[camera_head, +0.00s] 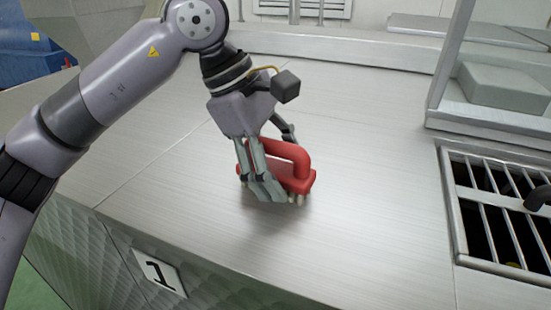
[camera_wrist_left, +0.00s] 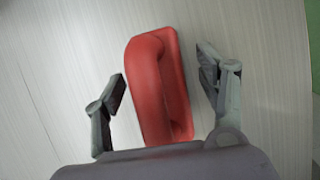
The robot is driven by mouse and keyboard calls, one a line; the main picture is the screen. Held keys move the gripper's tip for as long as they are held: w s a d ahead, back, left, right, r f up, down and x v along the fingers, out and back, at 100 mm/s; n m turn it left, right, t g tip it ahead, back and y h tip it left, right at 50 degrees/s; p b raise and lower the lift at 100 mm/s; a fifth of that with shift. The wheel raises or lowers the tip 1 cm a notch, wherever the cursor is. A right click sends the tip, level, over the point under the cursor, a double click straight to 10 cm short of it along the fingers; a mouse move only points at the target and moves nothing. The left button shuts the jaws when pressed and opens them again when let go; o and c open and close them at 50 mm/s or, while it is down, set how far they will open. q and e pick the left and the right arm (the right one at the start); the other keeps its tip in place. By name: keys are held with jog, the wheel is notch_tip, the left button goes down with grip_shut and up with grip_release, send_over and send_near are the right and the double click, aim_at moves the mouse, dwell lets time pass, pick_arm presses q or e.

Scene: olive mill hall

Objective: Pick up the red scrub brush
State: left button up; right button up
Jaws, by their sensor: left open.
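The red scrub brush (camera_head: 296,168) has a raised loop handle and pale bristles below. It sits bristles-down on the metal counter (camera_head: 365,150). My left gripper (camera_head: 277,168) is down at the brush with its fingers spread on either side of it; one finger hides part of the brush in the head view. In the left wrist view the brush (camera_wrist_left: 160,88) lies between the two open fingers of the gripper (camera_wrist_left: 163,85), with a visible gap on each side. My right gripper is in neither view.
A grated basin (camera_head: 500,205) with a dark tap end lies at the right. A framed stand (camera_head: 490,118) with a grey block is behind it. A number 1 plate (camera_head: 159,272) is on the counter's front. The counter around the brush is clear.

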pick_arm(q)
jog(key=shift+d+f, duration=0.2)
jog(key=shift+f, duration=0.3)
jog(key=c, duration=1.3)
